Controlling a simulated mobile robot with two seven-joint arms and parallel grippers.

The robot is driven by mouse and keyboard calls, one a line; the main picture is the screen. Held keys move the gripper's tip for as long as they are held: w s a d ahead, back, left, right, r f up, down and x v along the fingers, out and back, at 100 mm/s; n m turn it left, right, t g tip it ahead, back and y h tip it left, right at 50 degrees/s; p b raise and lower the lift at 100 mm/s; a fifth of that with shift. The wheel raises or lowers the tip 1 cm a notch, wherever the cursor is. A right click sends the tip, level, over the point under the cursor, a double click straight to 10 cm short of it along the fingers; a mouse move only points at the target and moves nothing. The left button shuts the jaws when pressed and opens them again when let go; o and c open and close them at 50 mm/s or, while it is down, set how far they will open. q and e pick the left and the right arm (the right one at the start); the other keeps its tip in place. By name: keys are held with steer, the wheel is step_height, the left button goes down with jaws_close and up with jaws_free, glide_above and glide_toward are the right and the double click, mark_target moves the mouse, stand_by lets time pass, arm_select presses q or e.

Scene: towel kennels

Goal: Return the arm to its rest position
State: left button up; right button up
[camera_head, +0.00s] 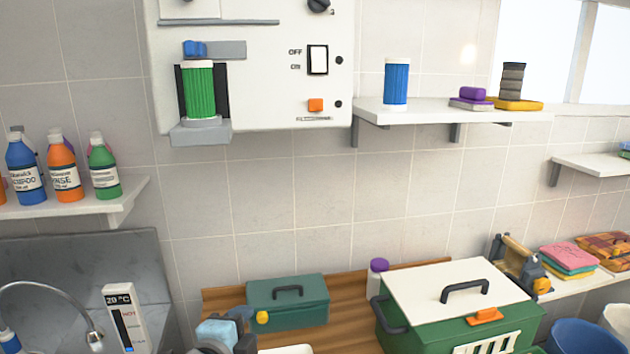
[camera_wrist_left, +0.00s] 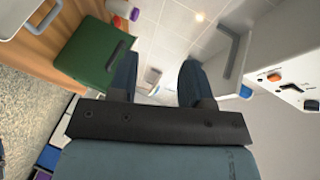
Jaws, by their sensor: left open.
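My left gripper (camera_head: 243,328) shows at the bottom of the head view, in front of the dark green box (camera_head: 305,312) on the wooden counter. In the left wrist view its two dark blue fingers (camera_wrist_left: 156,78) stand apart with nothing between them. Beyond the fingers are the tiled wall and a green box with a dark handle (camera_wrist_left: 88,52). Most of my left arm is below the head view's edge. My right gripper is in neither view.
A curved tap (camera_head: 60,295) is at left. A wall panel (camera_head: 265,75) and shelf (camera_head: 440,108) are above.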

arm_select(q)
steer(key=s+a+f+n+g, duration=0.15)
steer(key=s+f+n, duration=0.3)
steer(key=f, duration=0.55)
steer(key=s+a+f+n+g, duration=0.15)
steer(key=s+f+n, duration=0.3)
steer(key=f, duration=0.55)
steer(key=s+a+f+n, duration=0.4)
steer(key=s+f+n, duration=0.2)
steer(key=s+f, duration=0.5)
steer(key=shift+s+a+f+n+y+p, duration=0.2)
steer(key=shift+s+f+n+y+p, duration=0.15)
steer(key=shift+s, duration=0.9)
steer(key=shift+r, duration=0.15)
